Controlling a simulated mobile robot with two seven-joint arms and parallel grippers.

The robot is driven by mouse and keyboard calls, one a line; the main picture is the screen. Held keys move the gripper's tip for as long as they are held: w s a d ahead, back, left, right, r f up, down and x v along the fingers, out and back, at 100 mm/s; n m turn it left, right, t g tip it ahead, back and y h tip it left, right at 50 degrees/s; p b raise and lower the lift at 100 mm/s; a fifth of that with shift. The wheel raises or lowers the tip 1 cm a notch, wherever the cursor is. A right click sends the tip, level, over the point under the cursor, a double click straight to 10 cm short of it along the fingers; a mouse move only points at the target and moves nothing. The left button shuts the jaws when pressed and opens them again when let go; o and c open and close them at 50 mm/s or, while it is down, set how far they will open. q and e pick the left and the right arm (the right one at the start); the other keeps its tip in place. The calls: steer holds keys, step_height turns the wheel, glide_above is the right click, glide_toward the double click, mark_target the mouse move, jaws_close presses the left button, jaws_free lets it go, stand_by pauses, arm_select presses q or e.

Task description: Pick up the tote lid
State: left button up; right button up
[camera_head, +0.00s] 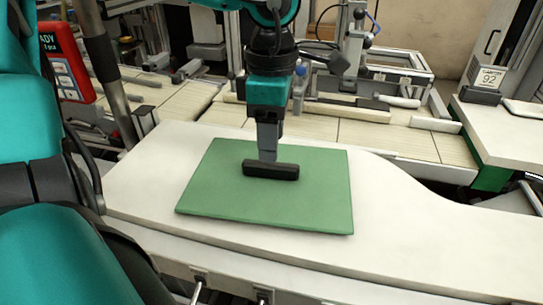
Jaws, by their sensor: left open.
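The tote lid is a flat green panel (310,195) lying on the white worktop. A black bar handle (271,171) sits near the middle of its top. My left gripper (268,158) comes down from above and its fingers point straight down at the handle. The fingers are at the handle's middle and hide a small part of it. It is open, and I cannot tell whether the fingers touch the handle. My right gripper is not in view.
The white worktop (420,220) has bare room to the right of the lid. Behind it runs a conveyor with pale slats (355,140) and metal fixtures.

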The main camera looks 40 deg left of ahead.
mark_target(271, 174)
arm_select(q)
steer(key=shift+w+a+f, duration=0.1)
steer(key=shift+a+f, duration=0.05)
steer(key=shift+f, duration=1.4)
steer(key=shift+w+a+f, duration=0.1)
steer(key=shift+f, duration=1.4)
steer(key=shift+c, duration=0.5)
jaws_close()
